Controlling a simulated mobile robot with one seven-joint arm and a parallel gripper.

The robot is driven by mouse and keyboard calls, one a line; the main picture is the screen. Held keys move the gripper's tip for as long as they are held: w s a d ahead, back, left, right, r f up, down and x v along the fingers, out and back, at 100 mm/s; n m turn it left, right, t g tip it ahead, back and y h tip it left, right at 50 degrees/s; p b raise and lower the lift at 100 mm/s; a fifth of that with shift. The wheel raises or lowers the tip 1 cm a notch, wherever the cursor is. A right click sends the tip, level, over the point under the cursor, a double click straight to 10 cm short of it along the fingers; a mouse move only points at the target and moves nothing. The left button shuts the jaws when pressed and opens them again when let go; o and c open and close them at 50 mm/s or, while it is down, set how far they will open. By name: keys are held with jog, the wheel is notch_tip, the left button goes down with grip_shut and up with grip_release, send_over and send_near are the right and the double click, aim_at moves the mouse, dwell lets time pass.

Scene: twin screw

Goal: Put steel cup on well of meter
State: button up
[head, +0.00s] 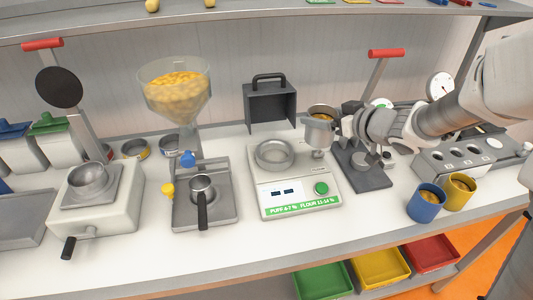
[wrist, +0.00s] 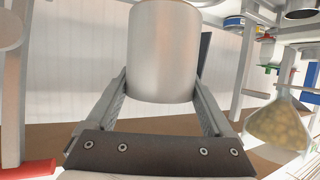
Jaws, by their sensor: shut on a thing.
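The steel cup (head: 318,136) is held upright in my gripper (head: 333,128), above the back right corner of the meter. Something yellowish shows inside its rim. In the wrist view the steel cup (wrist: 163,50) fills the space between the two fingers of my gripper (wrist: 160,95), which is shut on it. The meter (head: 300,204) is a white box with a small dark display, a green knob and a green label strip. Its well (head: 275,155) is a round metal ring on the left of its top, left of the cup and apart from it. The well looks empty.
A funnel hopper (head: 176,98) of yellow grain stands at left above a grey device (head: 190,212). A dark open box (head: 269,105) stands behind the meter. Blue (head: 426,203) and yellow (head: 458,192) cups stand at right. The front counter strip is clear.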

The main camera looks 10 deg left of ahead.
jog(key=shift+a, duration=0.4)
jog(key=shift+w+a+f+b, duration=0.4)
jog(key=shift+a+f+b, duration=0.4)
jog(key=shift+a+f, duration=1.05)
jog(key=shift+w+a+f+b, duration=0.45)
jog(key=shift+a+f+b, duration=0.3)
jog(key=shift+a+f, duration=1.05)
jog(key=shift+w+a+f+b, duration=0.4)
jog(key=shift+a+f+b, duration=0.4)
jog(key=shift+a+f, duration=1.05)
jog(key=shift+f, duration=0.15)
jog(key=o, duration=1.2)
